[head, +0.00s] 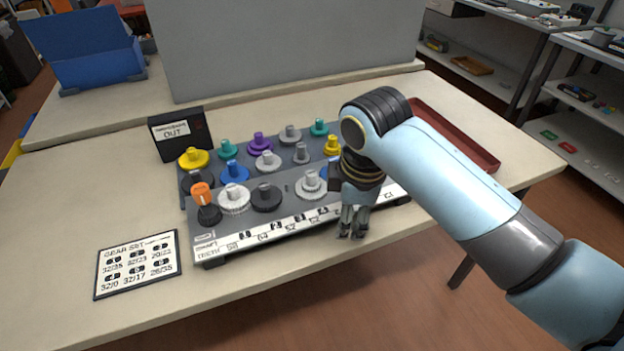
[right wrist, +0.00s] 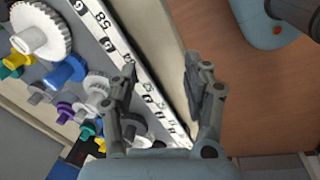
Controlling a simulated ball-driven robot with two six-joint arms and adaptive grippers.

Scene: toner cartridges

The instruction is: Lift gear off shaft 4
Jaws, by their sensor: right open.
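A grey gear rack (head: 290,222) with a white label strip along its front holds gears on upright shafts. Its front row shows a black gear with an orange knob (head: 203,190), a white gear (head: 234,199), a black gear (head: 267,200) and another white gear (head: 311,186). I cannot read which shaft is number 4. My right gripper (head: 352,222) hangs at the front edge of the rack, right of that last white gear, empty. In the right wrist view, the right gripper (right wrist: 160,85) is open over the rack's front edge; a white gear (right wrist: 40,32) sits top left. My left gripper is not in view.
A gear chart card (head: 138,264) lies on the table left of the rack. A black box marked OUT (head: 180,133) stands behind left. A dark red tray (head: 455,135) lies at right, partly behind my arm. The table's left side is mostly clear.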

